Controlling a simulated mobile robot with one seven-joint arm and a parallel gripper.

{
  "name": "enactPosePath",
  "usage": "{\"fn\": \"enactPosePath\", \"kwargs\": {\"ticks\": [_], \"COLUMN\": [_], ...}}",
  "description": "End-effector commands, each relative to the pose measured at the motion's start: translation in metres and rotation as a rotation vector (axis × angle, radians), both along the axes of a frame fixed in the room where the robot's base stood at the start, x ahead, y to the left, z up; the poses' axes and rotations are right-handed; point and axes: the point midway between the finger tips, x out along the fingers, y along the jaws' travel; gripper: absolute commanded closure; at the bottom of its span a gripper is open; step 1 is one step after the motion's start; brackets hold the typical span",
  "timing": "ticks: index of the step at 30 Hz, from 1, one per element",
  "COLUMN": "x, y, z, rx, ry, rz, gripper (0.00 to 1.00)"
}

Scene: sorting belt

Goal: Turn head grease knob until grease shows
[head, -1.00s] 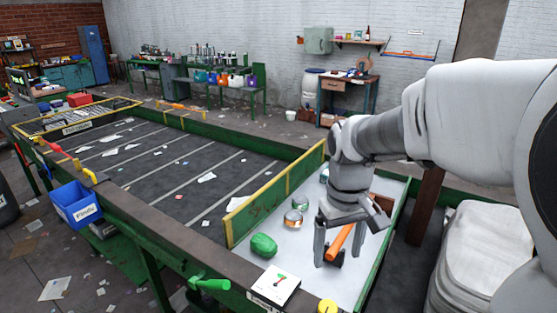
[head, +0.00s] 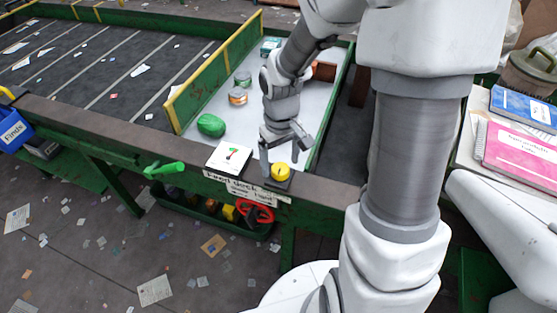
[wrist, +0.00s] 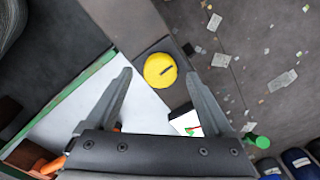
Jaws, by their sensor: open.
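A round yellow knob (head: 281,172) with a dark slot sits on a dark plate at the near edge of the belt frame. No writing on it can be read. It also shows in the wrist view (wrist: 160,70), between and slightly beyond my fingertips. My gripper (head: 284,158) is open and empty, pointing down above the knob; in the wrist view its fingers (wrist: 157,76) stand on either side of it in the picture. I cannot tell whether they touch it. I see no grease around the knob.
A white dial panel (head: 230,157) with a red-and-green pointer stands left of the knob, with a green handle (head: 163,169) farther left. A green lump (head: 211,125) and cans lie on the pale deck (head: 225,143). A red handwheel (head: 256,211) is below the edge.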

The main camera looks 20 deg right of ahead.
Motion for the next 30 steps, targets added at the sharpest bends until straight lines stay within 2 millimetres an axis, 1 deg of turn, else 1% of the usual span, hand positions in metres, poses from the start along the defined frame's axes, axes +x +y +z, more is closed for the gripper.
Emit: {"fn": "enactPosePath", "kwargs": {"ticks": [1,5,14,15,17,18,20,21,23,24,28,29,30], "x": [0.000,0.000,0.000,0.000,0.000,0.000,0.000,0.000,0.000,0.000,0.000,0.000,0.000], "y": [0.000,0.000,0.000,0.000,0.000,0.000,0.000,0.000,0.000,0.000,0.000,0.000,0.000], "z": [-0.007,-0.015,-0.017,-0.017,-0.017,-0.017,-0.017,-0.017,-0.017,-0.017,-0.017,-0.017,-0.017], "rx": [0.001,0.000,0.000,0.000,0.000,0.000,0.000,0.000,0.000,0.000,0.000,0.000,0.000], "ry": [0.001,0.000,-0.001,-0.001,-0.001,-0.001,-0.001,-0.001,-0.001,-0.001,-0.001,-0.001,-0.001], "rz": [0.001,0.001,0.000,0.000,0.000,0.000,0.000,0.000,0.000,0.000,0.000,0.000,0.000], "gripper": [0.14,0.14,0.14,0.17,0.28,0.35,0.46,0.53,0.64,0.71,0.95,0.99,0.99]}}
